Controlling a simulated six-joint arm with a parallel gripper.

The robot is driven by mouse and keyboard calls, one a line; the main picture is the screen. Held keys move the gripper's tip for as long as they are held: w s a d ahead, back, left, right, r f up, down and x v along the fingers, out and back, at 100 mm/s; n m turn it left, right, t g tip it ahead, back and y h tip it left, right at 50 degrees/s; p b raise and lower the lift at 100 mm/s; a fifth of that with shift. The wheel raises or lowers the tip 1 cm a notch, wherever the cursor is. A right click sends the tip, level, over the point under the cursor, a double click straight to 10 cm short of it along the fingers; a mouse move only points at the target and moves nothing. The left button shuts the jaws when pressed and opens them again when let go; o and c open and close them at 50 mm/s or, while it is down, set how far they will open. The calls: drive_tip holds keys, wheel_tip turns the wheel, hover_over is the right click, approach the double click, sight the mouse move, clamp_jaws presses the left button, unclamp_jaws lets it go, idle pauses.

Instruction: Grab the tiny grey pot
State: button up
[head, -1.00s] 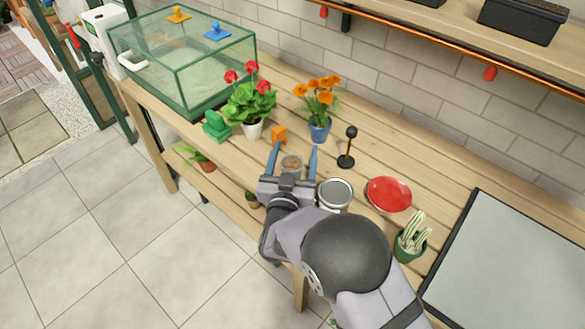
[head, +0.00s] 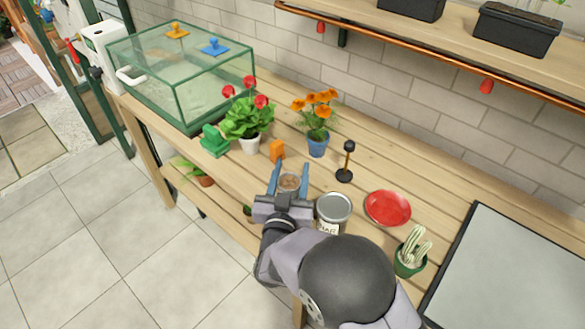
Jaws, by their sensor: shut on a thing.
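My gripper (head: 289,174) has its two blue fingers on either side of a small round pot (head: 289,185) with brown fill showing at the top. The fingers are shut on this pot, near the front edge of the wooden bench. The gripper body hides most of the pot's side, so its grey colour is hard to confirm. I cannot tell whether the pot touches the bench.
A grey tin can (head: 333,212) stands close to the right of the gripper. A red saucer (head: 387,208) lies right.

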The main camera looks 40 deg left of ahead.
drive_tip(key=b+v, duration=0.1)
drive_tip(key=v, duration=1.5)
drive_tip(key=shift+b, duration=0.35)
